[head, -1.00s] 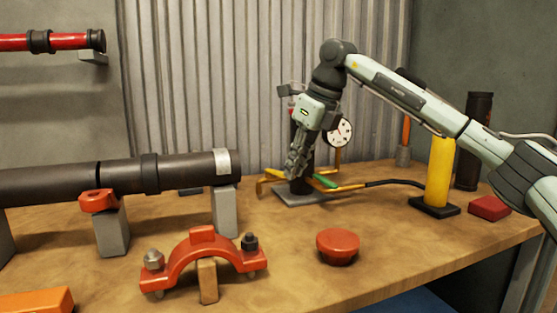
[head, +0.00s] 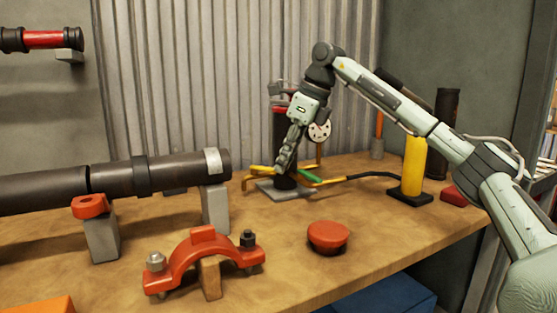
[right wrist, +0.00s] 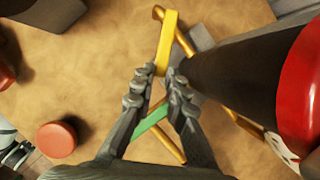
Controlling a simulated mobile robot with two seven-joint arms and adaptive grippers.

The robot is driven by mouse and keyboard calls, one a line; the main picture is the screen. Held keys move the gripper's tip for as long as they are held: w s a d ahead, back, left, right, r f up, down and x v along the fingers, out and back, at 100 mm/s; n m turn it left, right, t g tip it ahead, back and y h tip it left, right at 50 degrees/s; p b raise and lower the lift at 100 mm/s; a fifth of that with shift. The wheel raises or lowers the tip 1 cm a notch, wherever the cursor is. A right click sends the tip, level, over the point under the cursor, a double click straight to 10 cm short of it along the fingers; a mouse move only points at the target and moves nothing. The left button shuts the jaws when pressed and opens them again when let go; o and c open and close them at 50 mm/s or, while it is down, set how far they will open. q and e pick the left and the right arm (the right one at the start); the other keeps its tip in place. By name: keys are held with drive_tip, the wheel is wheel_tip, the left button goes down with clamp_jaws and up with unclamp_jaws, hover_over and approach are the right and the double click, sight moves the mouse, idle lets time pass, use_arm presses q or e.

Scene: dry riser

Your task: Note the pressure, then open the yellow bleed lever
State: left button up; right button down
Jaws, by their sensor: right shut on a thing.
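The yellow bleed lever (head: 258,172) is at the dark upright riser (head: 286,135) on the bench. In the right wrist view the lever (right wrist: 166,42) runs away from between my fingertips. My right gripper (head: 281,167) points down beside the riser. In the right wrist view its fingers (right wrist: 159,82) are closed in on the lever's near end, with a small gap showing between them. The white round pressure gauge (head: 321,132) is partly hidden behind my right gripper, and its reading is too small to tell. My left gripper is not in view.
A green-handled part (head: 308,175) lies low beside the riser. A yellow cylinder (head: 412,165) stands to the right. A red cap (head: 328,237), red clamp (head: 203,250) and dark pipe (head: 115,177) on blocks are in front and left. Some bench around the cap is clear.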

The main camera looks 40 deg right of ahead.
drive_tip(key=c, duration=1.5)
unclamp_jaws()
drive_tip(key=shift+c, duration=0.2)
drive_tip(key=v, duration=1.2)
